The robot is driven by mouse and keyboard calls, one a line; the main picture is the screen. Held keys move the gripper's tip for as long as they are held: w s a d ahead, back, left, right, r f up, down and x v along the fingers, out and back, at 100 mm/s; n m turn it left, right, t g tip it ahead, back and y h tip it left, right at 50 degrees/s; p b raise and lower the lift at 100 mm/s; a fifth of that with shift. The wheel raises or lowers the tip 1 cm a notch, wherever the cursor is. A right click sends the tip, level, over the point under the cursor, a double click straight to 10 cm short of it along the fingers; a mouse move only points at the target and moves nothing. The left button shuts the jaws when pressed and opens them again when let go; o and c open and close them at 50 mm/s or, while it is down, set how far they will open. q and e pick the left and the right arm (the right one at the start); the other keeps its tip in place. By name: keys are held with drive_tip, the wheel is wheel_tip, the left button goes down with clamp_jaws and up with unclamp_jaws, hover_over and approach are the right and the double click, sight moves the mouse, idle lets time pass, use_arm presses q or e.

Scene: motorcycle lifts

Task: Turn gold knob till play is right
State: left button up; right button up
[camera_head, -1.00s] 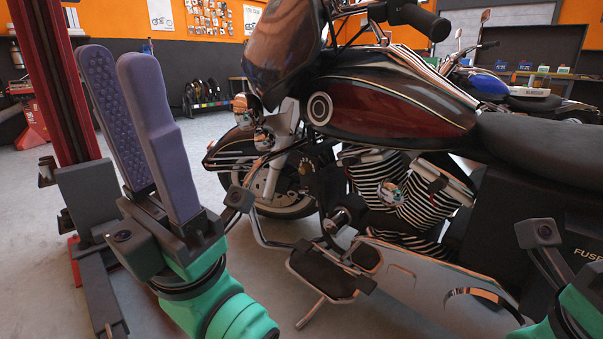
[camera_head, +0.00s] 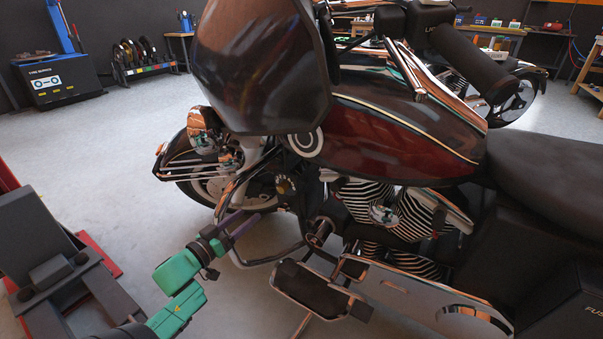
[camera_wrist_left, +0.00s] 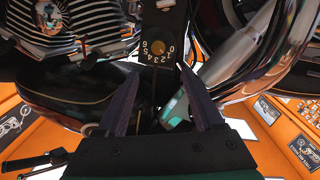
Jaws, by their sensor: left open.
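The gold knob (camera_wrist_left: 158,47) sits on a black numbered dial (camera_wrist_left: 158,60) in the left wrist view, with the digits along its edge. In the head view the knob (camera_head: 285,186) is a small gold spot on the motorcycle's lower front side, behind the fairing. My left gripper (camera_head: 249,217) is open, its purple fingers pointing toward the knob from the lower left. In the left wrist view its fingers (camera_wrist_left: 158,70) stand apart, with the knob just beyond the tips and between them. Nothing is held. My right gripper is out of view.
The red and black motorcycle (camera_head: 400,130) fills the right side. Its chrome bar and footboard (camera_head: 315,290) lie just right of and below my left gripper. A lift post base (camera_head: 40,250) stands at the lower left. The floor between is clear.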

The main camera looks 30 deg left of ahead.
sight(280, 190)
use_arm(q)
drive_tip(key=w+b, duration=0.6)
drive_tip(key=w, duration=0.8)
drive_tip(key=shift+d, duration=0.2)
clamp_jaws()
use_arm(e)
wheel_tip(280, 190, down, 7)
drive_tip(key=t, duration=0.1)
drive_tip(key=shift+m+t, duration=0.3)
